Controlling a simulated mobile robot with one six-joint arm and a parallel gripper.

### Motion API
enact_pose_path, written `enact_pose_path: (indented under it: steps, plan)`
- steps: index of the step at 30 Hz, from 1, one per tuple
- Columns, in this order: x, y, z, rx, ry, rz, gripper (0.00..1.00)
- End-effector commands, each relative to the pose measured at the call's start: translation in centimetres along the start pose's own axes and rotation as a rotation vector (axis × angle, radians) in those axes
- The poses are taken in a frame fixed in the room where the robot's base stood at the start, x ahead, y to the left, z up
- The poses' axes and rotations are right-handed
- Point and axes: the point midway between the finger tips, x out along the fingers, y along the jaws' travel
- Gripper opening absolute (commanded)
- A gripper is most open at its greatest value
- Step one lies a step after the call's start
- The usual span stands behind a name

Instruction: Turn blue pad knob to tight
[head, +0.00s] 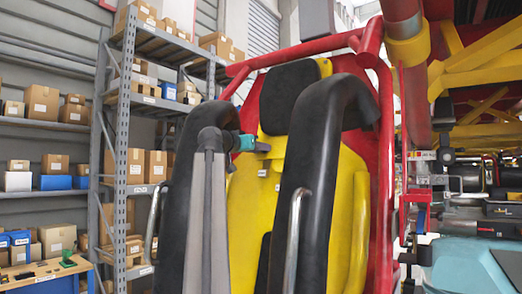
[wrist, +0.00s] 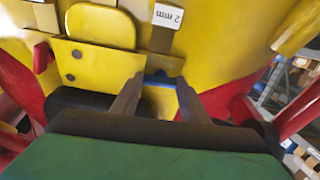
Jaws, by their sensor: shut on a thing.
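The seat (head: 243,205) has a yellow shell, a black headrest and black over-shoulder restraints. My gripper (head: 262,147), with its teal body, reaches between the restraints to the upper part of the yellow backrest. In the wrist view, the two grey fingers of my gripper (wrist: 159,84) point at a yellow plate on the seat. A small strip of the blue pad knob (wrist: 158,77) shows between the fingertips, and they are shut on it. Most of the knob is hidden by the fingers and gripper body, and its turn angle cannot be read.
A white tag reading "2 mm" (wrist: 168,16) is just beyond the fingers. The black restraint (head: 318,150) stands close to the right of my arm. Red frame tubes (head: 380,110) surround the seat. Shelves with boxes (head: 130,95) stand at left.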

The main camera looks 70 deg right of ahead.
Motion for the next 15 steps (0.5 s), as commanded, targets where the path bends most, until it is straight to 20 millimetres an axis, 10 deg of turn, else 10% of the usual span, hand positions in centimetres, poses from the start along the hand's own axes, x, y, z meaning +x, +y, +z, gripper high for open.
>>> enact_pose_path:
  steps: [15]
  plan:
    - [-0.12,0.25,-0.03,0.082,-0.001,0.02,0.18]
